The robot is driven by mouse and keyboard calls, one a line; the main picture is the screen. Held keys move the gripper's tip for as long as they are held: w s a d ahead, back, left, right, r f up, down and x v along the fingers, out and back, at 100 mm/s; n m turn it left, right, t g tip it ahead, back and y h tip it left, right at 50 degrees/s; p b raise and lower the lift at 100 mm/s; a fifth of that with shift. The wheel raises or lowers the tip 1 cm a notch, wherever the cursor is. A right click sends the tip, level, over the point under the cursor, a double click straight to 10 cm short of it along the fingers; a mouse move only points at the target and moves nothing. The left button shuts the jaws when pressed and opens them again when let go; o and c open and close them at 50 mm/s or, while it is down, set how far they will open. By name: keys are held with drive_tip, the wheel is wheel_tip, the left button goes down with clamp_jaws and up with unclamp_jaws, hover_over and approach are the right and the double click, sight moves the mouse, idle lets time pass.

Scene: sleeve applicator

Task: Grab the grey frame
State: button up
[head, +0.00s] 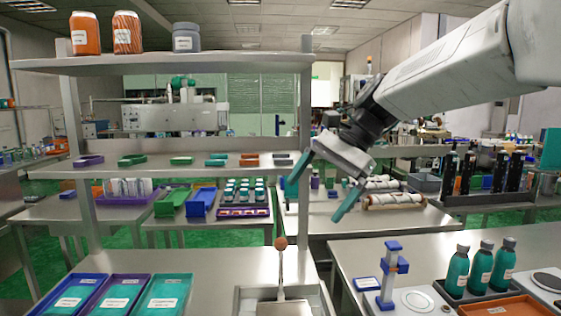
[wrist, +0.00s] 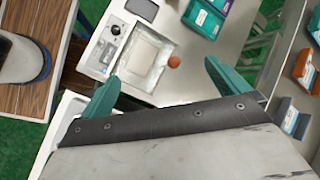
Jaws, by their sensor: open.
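A grey, square-rimmed frame (head: 237,301) shows at the bottom edge of the head view, cut off by the picture edge. An upright lever with a brown ball knob (head: 281,243) stands at it. In the wrist view, what looks like the same frame (wrist: 168,46) surrounds a pale square on a white device, with the brown knob (wrist: 174,61) at its right. My gripper (head: 312,212) has teal fingers spread apart with nothing between them. It hangs in the air above the frame, apart from it. In the wrist view the frame lies beyond the gap between the fingertips (wrist: 160,73).
Teal-and-purple trays (head: 117,293) lie left of the frame. Right of it stand a blue-and-white stand (head: 390,268) and teal bottles (head: 482,267). A shelf rack (head: 165,63) rises behind on the left. Space around my gripper looks clear.

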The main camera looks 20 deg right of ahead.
drive_tip(key=w+d+r+m+y, duration=0.2)
drive_tip(key=w+r+m+y, duration=0.15)
drive_tip(key=w, duration=0.75)
drive_tip(key=m+t+y, duration=0.2)
drive_tip(key=m+y, duration=0.1)
drive_tip(key=m, duration=0.2)
approach(288, 154)
drive_tip(key=s+a, duration=0.3)
drive_tip(key=a, duration=0.1)
drive_tip(key=x, duration=0.7)
drive_tip(key=shift+w+f, duration=0.2)
drive_tip(key=shift+f, duration=0.05)
drive_tip(key=shift+m, duration=0.25)
drive_tip(key=c, duration=0.9)
